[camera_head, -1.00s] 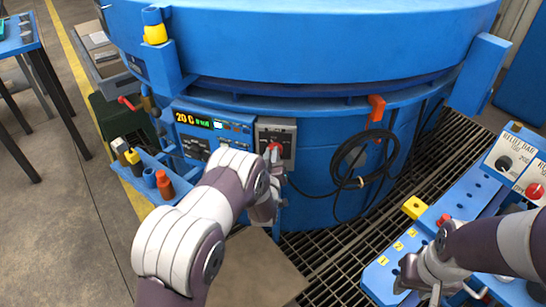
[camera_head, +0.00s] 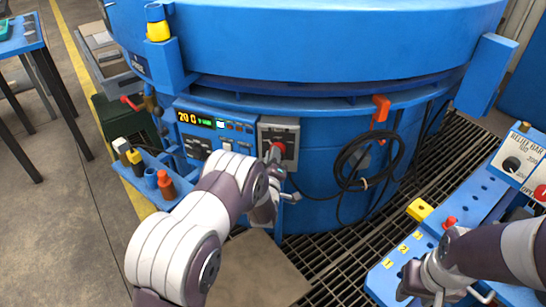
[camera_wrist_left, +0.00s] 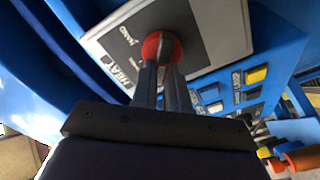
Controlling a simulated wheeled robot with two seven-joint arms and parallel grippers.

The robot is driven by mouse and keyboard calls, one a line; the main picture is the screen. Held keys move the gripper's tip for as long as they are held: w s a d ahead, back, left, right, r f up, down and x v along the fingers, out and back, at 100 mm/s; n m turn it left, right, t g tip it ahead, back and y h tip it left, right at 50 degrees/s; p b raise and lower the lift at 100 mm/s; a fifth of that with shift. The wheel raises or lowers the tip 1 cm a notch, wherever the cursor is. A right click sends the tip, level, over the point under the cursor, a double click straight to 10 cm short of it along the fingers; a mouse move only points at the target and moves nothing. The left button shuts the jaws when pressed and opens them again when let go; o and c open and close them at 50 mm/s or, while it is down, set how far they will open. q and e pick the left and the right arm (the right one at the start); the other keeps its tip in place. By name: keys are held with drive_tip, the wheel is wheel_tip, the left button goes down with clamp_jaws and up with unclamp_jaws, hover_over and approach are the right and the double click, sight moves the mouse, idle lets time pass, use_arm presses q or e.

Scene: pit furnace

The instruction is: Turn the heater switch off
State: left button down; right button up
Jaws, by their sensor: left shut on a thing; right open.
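The heater switch is a red knob (camera_head: 278,148) on a grey plate (camera_head: 291,135) on the front of the blue furnace. In the left wrist view the red knob (camera_wrist_left: 160,46) sits between my left fingertips, on a plate (camera_wrist_left: 205,30) lettered "HEAT". My left gripper (camera_head: 273,156) is shut on the knob, and its fingers (camera_wrist_left: 165,72) hide part of it. The knob's exact angle is hard to tell. My right gripper (camera_head: 428,298) is open over the blue bench at the lower right, only partly in view.
A blue side shelf (camera_head: 150,180) holds several small items.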

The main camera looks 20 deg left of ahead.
idle(0.3)
use_arm(q)
drive_tip(key=c, duration=1.1)
unclamp_jaws()
drive_tip(key=shift+c, duration=0.2)
drive_tip(key=s+d+p, duration=0.2)
drive_tip(key=s, duration=1)
drive_tip(key=shift+s, duration=0.3)
